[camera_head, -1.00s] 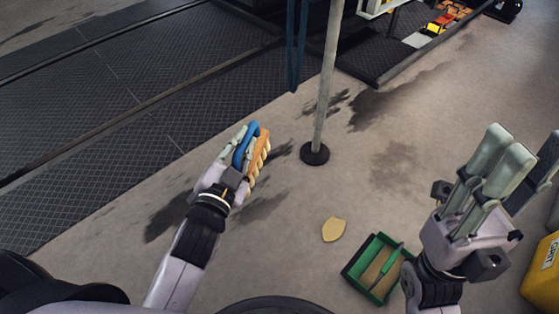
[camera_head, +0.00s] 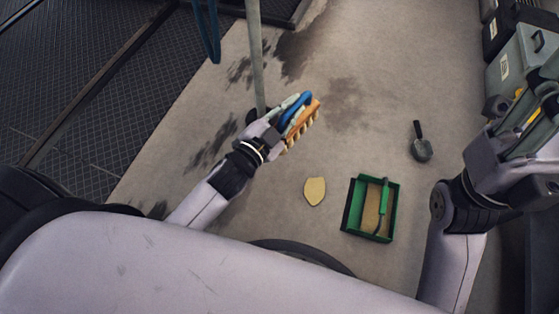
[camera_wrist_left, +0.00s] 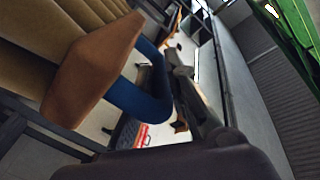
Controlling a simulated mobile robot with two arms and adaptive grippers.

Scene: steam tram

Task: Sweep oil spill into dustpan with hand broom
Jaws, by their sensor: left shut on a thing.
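My left gripper (camera_head: 284,122) is shut on the hand broom (camera_head: 302,119), an orange-brown block with pale bristles and a blue loop handle. The broom is held above the floor near the foot of a pole. In the left wrist view its block (camera_wrist_left: 95,68) and blue handle (camera_wrist_left: 146,90) fill the left side. Dark oily stains (camera_head: 300,50) mark the grey floor, with another stain (camera_head: 212,143) left of the gripper. A small dark grey pan with a handle (camera_head: 421,149) lies at right; it may be the dustpan. My right gripper (camera_head: 525,115) is at the right edge, partly cut off.
A green tray (camera_head: 349,207) holding a green-handled tool stands on the floor at lower centre-right. A flat tan patch (camera_head: 315,191) lies left of it. The grey pole (camera_head: 257,60) rises behind my left gripper. Grey cases (camera_head: 520,60) stand at upper right.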

